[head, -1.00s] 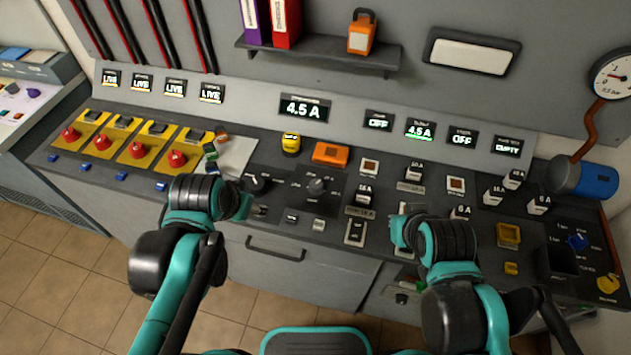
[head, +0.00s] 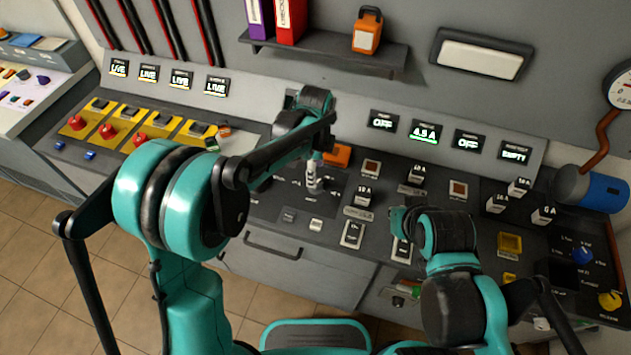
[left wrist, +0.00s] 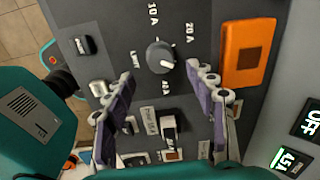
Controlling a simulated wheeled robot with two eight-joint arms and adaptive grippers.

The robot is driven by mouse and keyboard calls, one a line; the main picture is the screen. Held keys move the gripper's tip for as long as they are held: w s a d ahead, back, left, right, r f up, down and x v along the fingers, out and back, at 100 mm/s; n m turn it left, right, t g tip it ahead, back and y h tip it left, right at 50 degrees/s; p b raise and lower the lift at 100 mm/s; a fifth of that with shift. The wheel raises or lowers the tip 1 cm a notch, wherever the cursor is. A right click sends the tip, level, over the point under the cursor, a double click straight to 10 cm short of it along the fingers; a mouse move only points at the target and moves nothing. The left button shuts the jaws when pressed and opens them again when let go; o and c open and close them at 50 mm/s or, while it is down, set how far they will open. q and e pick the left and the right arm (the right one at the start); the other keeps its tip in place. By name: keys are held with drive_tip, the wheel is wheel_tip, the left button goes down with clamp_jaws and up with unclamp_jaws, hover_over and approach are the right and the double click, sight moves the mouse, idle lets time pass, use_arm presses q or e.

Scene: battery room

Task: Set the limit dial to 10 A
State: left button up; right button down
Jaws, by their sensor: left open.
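The limit dial (left wrist: 160,57) is a round dark knob with a pale pointer mark toward the lower right in the left wrist view. Printed current labels surround it, with 10 A above it and 20 A at upper right. My left gripper (left wrist: 161,76) is open, its purple-padded fingers on either side of the dial in that view. In the head view my left gripper (head: 314,180) is over the dial's place and hides most of it. I cannot tell if the fingers touch it. My right gripper (head: 399,222) is low over the panel's front; its fingers are unclear.
An orange block (left wrist: 248,52) lies beside the dial. Rocker switches (head: 352,233) stand close to its right in the head view. A small display (head: 425,131) reads 4.5 A.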

use_arm(q)
wheel_tip(320, 180, down, 6)
drive_tip(key=shift+w+f+b, duration=0.1)
drive_tip(key=shift+f+b, duration=0.05)
drive_tip(key=shift+b, duration=0.75)
drive_tip(key=c, duration=1.2)
